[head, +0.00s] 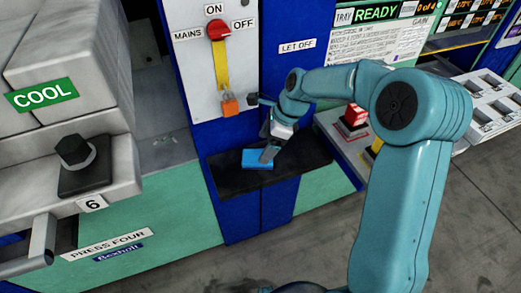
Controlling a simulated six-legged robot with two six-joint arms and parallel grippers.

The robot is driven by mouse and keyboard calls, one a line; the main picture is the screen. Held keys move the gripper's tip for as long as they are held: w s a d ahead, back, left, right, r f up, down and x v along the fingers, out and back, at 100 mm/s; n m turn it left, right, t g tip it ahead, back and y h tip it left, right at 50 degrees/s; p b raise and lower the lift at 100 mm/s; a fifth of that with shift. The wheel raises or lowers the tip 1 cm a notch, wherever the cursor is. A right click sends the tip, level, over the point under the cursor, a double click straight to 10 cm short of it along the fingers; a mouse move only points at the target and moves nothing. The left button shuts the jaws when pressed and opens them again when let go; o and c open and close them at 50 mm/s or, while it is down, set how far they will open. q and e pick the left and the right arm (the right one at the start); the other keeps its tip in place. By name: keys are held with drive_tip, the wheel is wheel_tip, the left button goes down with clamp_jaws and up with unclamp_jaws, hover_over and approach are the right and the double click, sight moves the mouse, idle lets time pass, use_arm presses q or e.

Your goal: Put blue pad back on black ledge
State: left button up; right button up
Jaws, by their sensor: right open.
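The blue pad (257,160) lies flat on the black ledge (228,181), which juts from the blue column of the press. My right gripper (268,155) is over the pad's right end, pointing down; its fingers are small here, and I cannot tell whether they touch the pad. It is open. My right arm reaches in from the right and covers part of the area behind the ledge. My left gripper is not in view.
A red mains switch (218,29) and an orange padlock (230,104) are on the panel above the ledge. A red button (354,116) stands on a grey box to the right. Press four, with its COOL sign (41,95), fills the left. Grey floor lies in front.

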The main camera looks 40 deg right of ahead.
drive_tip(key=v, duration=0.7)
drive_tip(key=shift+p, duration=0.3)
drive_tip(key=shift+s+r, duration=0.1)
